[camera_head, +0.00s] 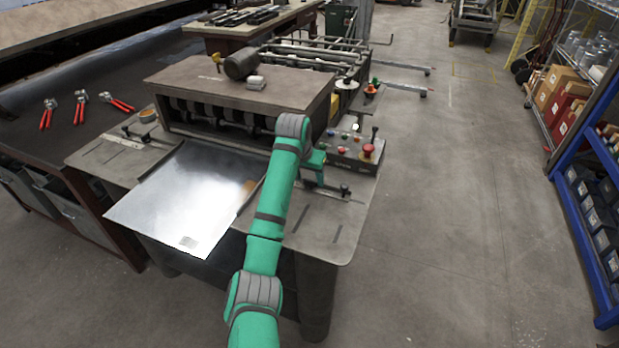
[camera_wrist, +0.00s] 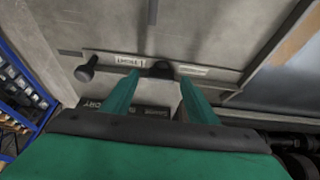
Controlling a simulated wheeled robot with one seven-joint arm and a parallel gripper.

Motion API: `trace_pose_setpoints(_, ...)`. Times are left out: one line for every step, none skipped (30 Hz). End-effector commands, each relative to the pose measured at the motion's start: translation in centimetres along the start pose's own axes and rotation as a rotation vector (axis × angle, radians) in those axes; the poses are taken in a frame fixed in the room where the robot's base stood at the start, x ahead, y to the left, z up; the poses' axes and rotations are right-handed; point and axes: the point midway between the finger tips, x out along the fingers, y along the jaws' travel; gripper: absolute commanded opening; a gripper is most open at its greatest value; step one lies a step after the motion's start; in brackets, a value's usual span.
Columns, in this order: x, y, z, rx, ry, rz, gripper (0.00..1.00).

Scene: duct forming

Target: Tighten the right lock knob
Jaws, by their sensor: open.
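My gripper (camera_wrist: 160,78) points down over the right guide rail of the machine, its two green fingers apart and empty. In the wrist view a small dark knob (camera_wrist: 162,69) sits on the rail between the fingertips, with a pale label on each side; I cannot tell whether the fingers touch it. A longer round-headed dark knob (camera_wrist: 86,71) stands on the rail to the left, outside the fingers. In the head view this outer knob (camera_head: 345,189) shows at the rail's right end. My arm partly hides the rail there.
A shiny metal sheet (camera_head: 185,195) lies on the machine table left of my arm. A control box (camera_head: 350,150) with a red button (camera_head: 368,151) stands just behind the rail. Red-handled pliers (camera_head: 80,105) lie on the left bench.

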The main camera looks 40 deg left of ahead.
Motion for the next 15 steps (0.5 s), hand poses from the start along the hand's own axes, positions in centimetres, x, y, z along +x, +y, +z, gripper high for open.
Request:
trace_pose_setpoints(0.22, -0.11, 0.04, -0.001, 0.0, -0.001, 0.53)
trace_pose_setpoints(0.31, -0.12, 0.04, -0.002, 0.0, -0.001, 0.53)
trace_pose_setpoints(0.38, -0.12, 0.04, -0.002, 0.0, -0.001, 0.53)
trace_pose_setpoints(0.41, -0.1, 0.03, -0.001, 0.0, 0.0, 0.53)
trace_pose_setpoints(0.43, -0.07, 0.02, -0.001, 0.0, 0.0, 0.53)
trace_pose_setpoints(0.44, -0.03, 0.01, -0.001, 0.0, 0.0, 0.53)
trace_pose_setpoints(0.44, 0.01, 0.0, 0.0, 0.0, 0.0, 0.53)
trace_pose_setpoints(0.44, 0.03, -0.01, 0.0, 0.0, 0.0, 0.53)
trace_pose_setpoints(0.43, 0.07, -0.02, 0.001, 0.0, 0.0, 0.53)
trace_pose_setpoints(0.44, 0.09, -0.02, 0.001, 0.0, 0.0, 0.53)
trace_pose_setpoints(0.44, 0.1, -0.02, 0.001, 0.0, 0.001, 0.48)
trace_pose_setpoints(0.43, 0.12, -0.03, 0.001, 0.0, 0.001, 0.39)
trace_pose_setpoints(0.43, 0.13, -0.03, 0.001, 0.0, 0.001, 0.32)
trace_pose_setpoints(0.43, 0.13, -0.03, 0.001, 0.0, 0.001, 0.24)
trace_pose_setpoints(0.43, 0.13, -0.04, 0.001, 0.0, 0.001, 0.15)
